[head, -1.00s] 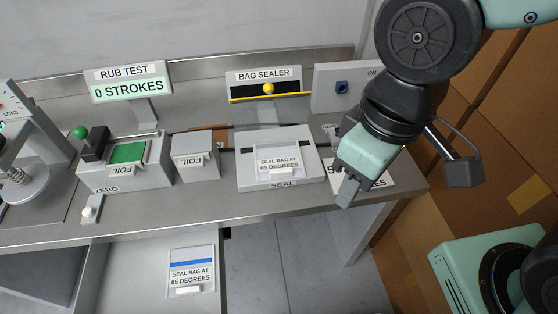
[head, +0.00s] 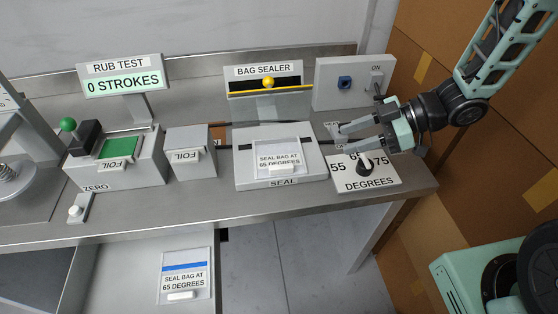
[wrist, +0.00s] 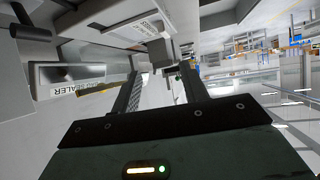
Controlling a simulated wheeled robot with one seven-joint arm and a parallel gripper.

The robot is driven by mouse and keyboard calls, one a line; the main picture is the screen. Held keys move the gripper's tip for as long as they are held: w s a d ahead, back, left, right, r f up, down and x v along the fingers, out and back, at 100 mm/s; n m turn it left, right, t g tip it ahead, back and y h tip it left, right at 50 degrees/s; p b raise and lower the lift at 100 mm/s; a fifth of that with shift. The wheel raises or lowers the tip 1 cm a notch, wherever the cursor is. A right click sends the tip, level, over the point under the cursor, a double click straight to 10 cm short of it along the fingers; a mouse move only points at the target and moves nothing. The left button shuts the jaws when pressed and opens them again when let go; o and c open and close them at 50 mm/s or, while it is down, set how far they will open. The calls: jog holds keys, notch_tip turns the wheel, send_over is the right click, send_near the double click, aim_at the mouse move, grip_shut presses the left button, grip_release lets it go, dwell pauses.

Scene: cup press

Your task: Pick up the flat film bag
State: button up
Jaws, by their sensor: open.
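A flat clear film bag (head: 278,156) labelled "SEAL BAG AT 65 DEGREES" lies on the white sealer (head: 245,180). A second flat pouch (head: 185,275) with the same wording and a blue stripe lies in the open drawer below the bench. My gripper (head: 342,140) is to the right of the sealer, above the degrees dial panel (head: 385,180). Its two fingers point left, apart, with nothing between them.
The bag sealer sign (head: 264,73) stands behind the sealer. A switch box (head: 348,84) is behind my gripper. The foil box (head: 190,153) and rub test station (head: 115,165) are to the left. Cardboard boxes (head: 510,130) line the right side.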

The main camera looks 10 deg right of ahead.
jog(key=p, duration=0.1)
send_near(279, 166)
jog(key=x, duration=0.3)
jog(key=shift+w+a+f, duration=0.1)
jog(key=shift+w+a, duration=0.15)
jog(key=shift+w, duration=0.05)
jog(key=x, duration=0.1)
jog(key=p+x, duration=0.1)
jog(key=x, duration=0.2)
jog(key=shift+s+a+p, duration=0.1)
jog(key=shift+s+p, duration=0.25)
jog(key=shift+w+a+f, duration=0.15)
jog(key=shift+a+f, duration=0.2)
jog(key=shift+a, duration=0.1)
grip_shut()
